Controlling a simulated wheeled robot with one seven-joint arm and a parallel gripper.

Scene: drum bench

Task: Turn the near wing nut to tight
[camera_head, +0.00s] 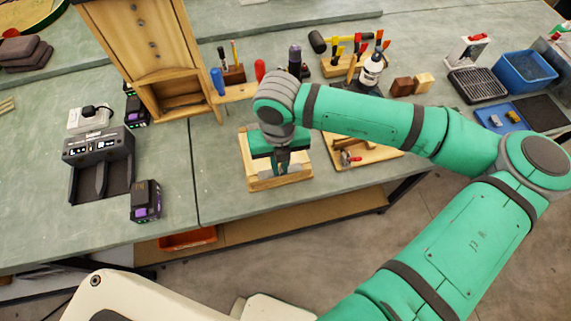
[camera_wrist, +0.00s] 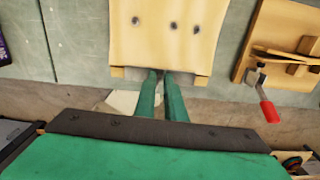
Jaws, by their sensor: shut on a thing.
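My gripper (camera_head: 282,163) points down over a small wooden block (camera_head: 264,184) near the bench's front edge. In the wrist view its two green fingers (camera_wrist: 161,74) come close together at the near edge of the pale wooden block (camera_wrist: 150,45), which has several dark holes. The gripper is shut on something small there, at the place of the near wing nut. The nut itself is hidden by the fingertips, so I cannot see its angle.
A wooden board with a red-handled clamp (camera_head: 350,157) lies just right. A charger (camera_head: 98,160) and a battery (camera_head: 145,201) stand left. Bare bench lies left of the block.

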